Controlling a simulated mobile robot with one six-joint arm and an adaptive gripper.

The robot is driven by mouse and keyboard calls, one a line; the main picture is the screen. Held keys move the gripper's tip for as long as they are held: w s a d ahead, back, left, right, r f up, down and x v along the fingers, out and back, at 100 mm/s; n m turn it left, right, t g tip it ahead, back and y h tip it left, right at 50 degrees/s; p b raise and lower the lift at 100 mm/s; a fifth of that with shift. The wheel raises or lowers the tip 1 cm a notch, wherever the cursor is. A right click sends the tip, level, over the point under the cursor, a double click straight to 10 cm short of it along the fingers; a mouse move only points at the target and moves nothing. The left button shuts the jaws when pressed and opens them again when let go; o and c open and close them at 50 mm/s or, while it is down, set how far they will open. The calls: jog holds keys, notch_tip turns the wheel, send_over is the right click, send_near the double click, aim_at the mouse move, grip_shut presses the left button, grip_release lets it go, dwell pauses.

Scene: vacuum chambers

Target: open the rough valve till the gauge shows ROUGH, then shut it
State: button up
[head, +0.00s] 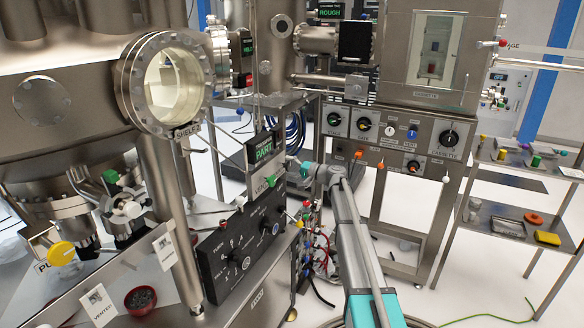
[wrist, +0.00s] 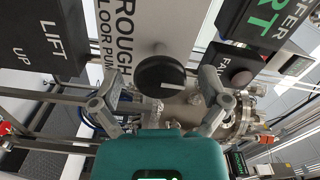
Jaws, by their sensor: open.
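The rough valve is a round black knob (wrist: 160,76) with a white mark, on a pale plate (wrist: 150,28) reading ROUGH and FLOOR PUMP in the wrist view. The mark points right in that picture. My gripper (wrist: 163,92) is open, its two grey fingers apart on either side of the knob; I cannot tell how far the tips are from it. In the head view, my gripper (head: 306,171) is beside the gauge display (head: 264,152), which shows PART in green. I cannot pick out the knob there. The wrist view shows part of a display (wrist: 268,20) ending in RT.
A black control panel (head: 240,250) stands below the PART display. Another display (head: 330,12) reads ROUGH at the upper middle. Cables hang near my arm.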

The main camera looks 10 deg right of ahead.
jog(key=v, duration=1.2)
dwell(0.3)
jog(key=s+a+f+n+g+h, duration=0.1)
jog(key=s+a+f+g+h, duration=0.25)
jog(key=s+f, duration=0.45)
jog(key=s+a+f+n+g+h, duration=0.2)
jog(key=s+a+f+g+h, duration=0.15)
jog(key=s, duration=0.85)
jog(key=s+a+f+n+g+h, duration=0.1)
jog(key=s+a+f+g+h, duration=0.15)
jog(key=s+a+f, duration=0.45)
jog(key=s+d+g+h+p, duration=0.1)
jog(key=s+d+h, duration=0.4)
jog(key=s, duration=0.7)
notch_tip(320, 180, up, 14)
jog(key=p, duration=1.2)
jog(key=shift+d+f+p, duration=0.2)
jog(key=shift+f+p, duration=0.05)
jog(key=shift+p, duration=0.05)
jog(key=shift+w, duration=0.1)
